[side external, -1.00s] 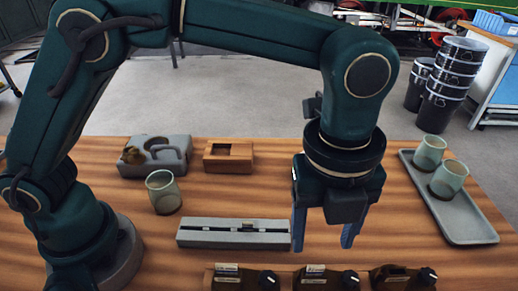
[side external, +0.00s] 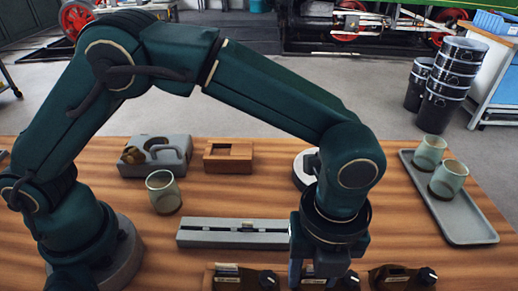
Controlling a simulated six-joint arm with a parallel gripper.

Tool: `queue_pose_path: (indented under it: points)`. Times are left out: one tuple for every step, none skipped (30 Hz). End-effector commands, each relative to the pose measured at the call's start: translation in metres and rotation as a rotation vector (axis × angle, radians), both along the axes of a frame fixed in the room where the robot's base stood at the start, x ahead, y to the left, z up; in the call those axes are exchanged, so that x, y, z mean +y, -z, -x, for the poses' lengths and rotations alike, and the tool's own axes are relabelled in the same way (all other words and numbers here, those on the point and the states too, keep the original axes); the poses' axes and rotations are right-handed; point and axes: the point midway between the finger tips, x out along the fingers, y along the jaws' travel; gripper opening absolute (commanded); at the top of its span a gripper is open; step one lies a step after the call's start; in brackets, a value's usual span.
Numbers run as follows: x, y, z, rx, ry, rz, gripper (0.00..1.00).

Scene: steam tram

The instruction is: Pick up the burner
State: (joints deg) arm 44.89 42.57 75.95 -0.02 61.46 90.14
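I cannot tell for sure which thing is the burner. Three dark brown units with black knobs and pale labels stand in a row at the front edge: a left one (side external: 238,280), a middle one (side external: 318,284) and a right one (side external: 402,279). A small brass-coloured piece (side external: 155,146) sits on a grey block (side external: 172,163) at the back left. My gripper (side external: 322,279) points down over the middle unit, with its fingers apart on either side of it. The gripper hides part of this unit, and contact cannot be made out.
A long grey slotted block (side external: 215,240) lies just left of my gripper. A green cup (side external: 163,194) and a wooden box (side external: 228,167) stand behind it. A round white thing (side external: 302,172) is partly hidden by my arm. A grey tray (side external: 465,229) holds two green cups.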

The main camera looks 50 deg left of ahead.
Motion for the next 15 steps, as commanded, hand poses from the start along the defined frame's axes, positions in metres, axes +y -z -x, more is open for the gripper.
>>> queue_pose_path:
  points:
    - [0.0000,-0.0002,0.0000,0.000,0.000,0.000,0.22]
    - [0.0000,-0.0002,0.0000,0.000,0.000,0.000,0.11]
    - [0.0000,-0.0002,0.0000,0.000,0.000,0.000,0.00]
    - [0.0000,-0.0003,0.0000,0.000,0.000,0.000,0.00]
    - [-0.0001,-0.0005,-0.0001,-0.001,0.000,0.001,0.00]
    - [-0.0001,-0.0005,-0.0001,-0.001,0.000,0.001,0.00]
    - [-0.0001,-0.0005,-0.0001,-0.001,0.000,0.001,0.00]
    - [-0.0001,-0.0005,-0.0001,-0.001,0.000,0.001,0.00]
    - [-0.0001,-0.0006,-0.0001,-0.001,0.000,0.001,0.00]
    - [-0.0001,-0.0007,-0.0001,-0.001,0.000,0.001,0.00]
    - [-0.0002,-0.0009,-0.0002,-0.001,0.000,0.001,0.00]
    - [-0.0002,-0.0016,-0.0002,-0.001,0.000,0.001,0.00]
    - [-0.0003,-0.0024,-0.0003,-0.001,0.000,0.001,0.00]
    - [-0.0004,-0.0035,-0.0004,-0.001,0.000,0.001,0.00]
    - [-0.0005,-0.0054,-0.0005,-0.002,0.000,0.002,0.00]
